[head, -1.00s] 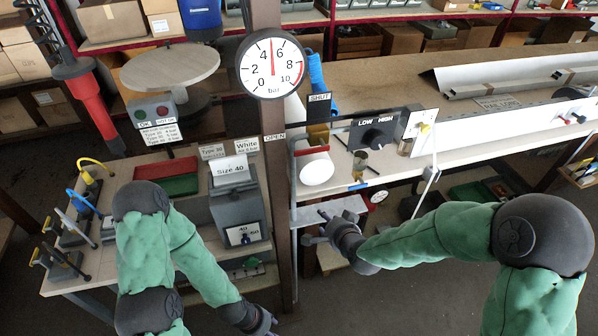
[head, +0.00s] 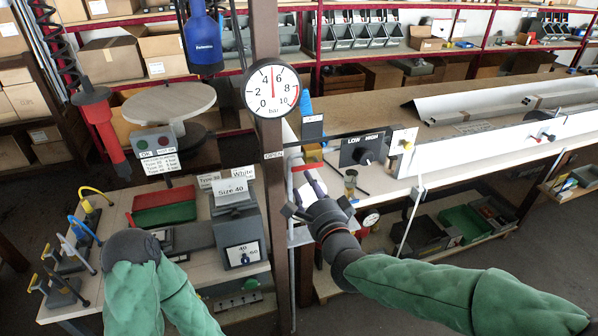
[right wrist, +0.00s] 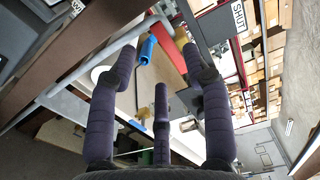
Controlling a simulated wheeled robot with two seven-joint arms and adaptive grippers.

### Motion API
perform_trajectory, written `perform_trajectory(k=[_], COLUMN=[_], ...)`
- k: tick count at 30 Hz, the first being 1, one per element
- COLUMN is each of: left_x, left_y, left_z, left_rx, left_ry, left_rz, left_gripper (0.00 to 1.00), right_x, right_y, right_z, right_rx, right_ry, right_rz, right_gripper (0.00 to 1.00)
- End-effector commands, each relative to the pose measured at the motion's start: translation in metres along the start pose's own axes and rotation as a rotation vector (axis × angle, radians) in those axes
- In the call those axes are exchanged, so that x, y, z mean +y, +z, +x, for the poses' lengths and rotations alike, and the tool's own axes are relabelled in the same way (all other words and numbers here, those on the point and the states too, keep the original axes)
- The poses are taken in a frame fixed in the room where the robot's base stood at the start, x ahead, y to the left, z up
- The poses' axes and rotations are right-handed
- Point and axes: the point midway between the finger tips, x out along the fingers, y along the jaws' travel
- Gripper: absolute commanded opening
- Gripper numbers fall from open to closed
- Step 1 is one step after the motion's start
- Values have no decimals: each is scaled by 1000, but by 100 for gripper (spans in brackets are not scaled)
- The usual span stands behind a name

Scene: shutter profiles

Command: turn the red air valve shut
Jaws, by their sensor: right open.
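The red valve handle (head: 307,167) shows just above my right gripper in the head view, beside the brown post and below the SHUT sign (head: 312,118). In the right wrist view the red bar of the handle (right wrist: 168,40) lies beyond the fingers, in the gap between the two outer ones. My right gripper (head: 312,193) is open, with its fingers spread and nothing between them; it also shows in the right wrist view (right wrist: 158,62). I cannot tell whether a finger touches the handle. My left gripper is out of view below the frame.
A round pressure gauge (head: 271,87), needle near 5, hangs on the brown post (head: 265,30). A blue part (right wrist: 148,50) sits close to the handle. A LOW/HIGH switch box (head: 363,149) stands to the right. A grey Size 40 box (head: 238,235) is left of the post.

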Motion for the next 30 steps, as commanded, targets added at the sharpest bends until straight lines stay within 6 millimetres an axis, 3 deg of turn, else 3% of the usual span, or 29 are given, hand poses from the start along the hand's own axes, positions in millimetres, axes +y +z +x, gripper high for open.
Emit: perform_trajectory(k=[9, 15, 28, 29, 30], left_x=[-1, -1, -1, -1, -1], left_y=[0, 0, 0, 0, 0], left_z=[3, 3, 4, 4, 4], left_rx=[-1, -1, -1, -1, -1], left_ry=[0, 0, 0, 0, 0], left_rz=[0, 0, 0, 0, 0], left_gripper=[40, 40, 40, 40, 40], right_x=[1, 0, 0, 0, 0], right_y=[0, -1, 0, 0, 0], right_z=[50, 70, 78, 78, 78], right_rx=[1, 1, 1, 1, 1], right_ry=[1, 0, 0, 0, 0], right_rz=[0, 0, -1, -1, -1], right_gripper=[49, 49, 49, 46, 35])
